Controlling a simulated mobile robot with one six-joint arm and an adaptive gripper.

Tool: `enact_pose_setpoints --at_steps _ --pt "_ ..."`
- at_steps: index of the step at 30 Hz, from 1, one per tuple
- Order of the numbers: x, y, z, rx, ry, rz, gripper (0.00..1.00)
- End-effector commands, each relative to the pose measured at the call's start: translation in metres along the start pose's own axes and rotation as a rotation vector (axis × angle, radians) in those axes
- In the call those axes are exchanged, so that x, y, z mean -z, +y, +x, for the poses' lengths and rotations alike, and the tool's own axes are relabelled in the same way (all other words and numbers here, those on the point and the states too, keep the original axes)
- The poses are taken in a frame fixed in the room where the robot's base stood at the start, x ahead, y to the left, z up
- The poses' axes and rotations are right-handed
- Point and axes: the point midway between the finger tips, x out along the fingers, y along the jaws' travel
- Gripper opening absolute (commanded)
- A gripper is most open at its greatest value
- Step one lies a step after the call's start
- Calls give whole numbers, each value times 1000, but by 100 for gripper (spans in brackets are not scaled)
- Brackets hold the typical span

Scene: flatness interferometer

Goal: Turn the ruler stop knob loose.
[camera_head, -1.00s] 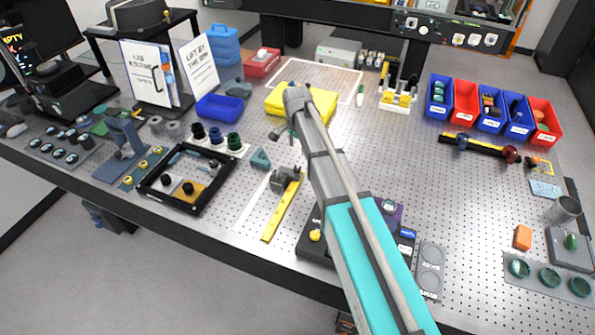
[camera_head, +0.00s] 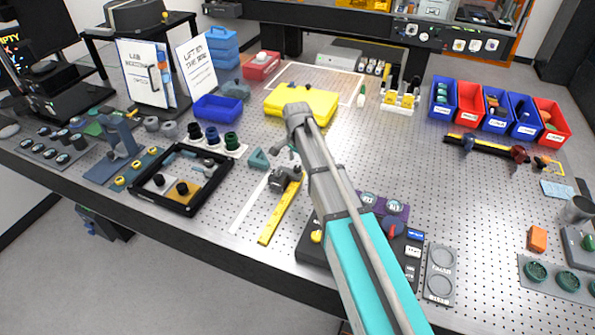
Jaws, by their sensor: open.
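The yellow ruler (camera_head: 276,218) lies on the perforated bench, pointing toward the front edge, beside a pale strip. A dark grey ruler stop (camera_head: 285,179) sits at its far end, with a rounded dark part on its left side. I cannot make out which part is the knob. My arm reaches in from the lower right, its grey end joint just beyond the stop. My gripper (camera_head: 292,150) shows only as a small dark tip below that joint; it is open, apart from the stop as far as I can see. The rest of it is hidden behind my arm.
A black frame (camera_head: 151,197) with knobs lies left of the ruler, and a teal triangular block (camera_head: 258,159) stands beside the strip. A yellow case (camera_head: 325,102) is beyond my arm. Dark control boxes stand right of the ruler. The bench centre right is clear.

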Motion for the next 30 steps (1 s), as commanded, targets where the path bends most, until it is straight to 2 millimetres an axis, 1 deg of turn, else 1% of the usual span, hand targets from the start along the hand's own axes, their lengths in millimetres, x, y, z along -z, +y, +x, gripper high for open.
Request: enact_pose_setpoints --at_steps 1,9,24,29,30 --pt "0 0 8 0 0 0 74" --pt "0 0 21 0 0 0 74" --pt "0 0 24 0 0 0 74" --pt "0 0 24 0 0 0 44" --pt "0 0 24 0 0 0 36"
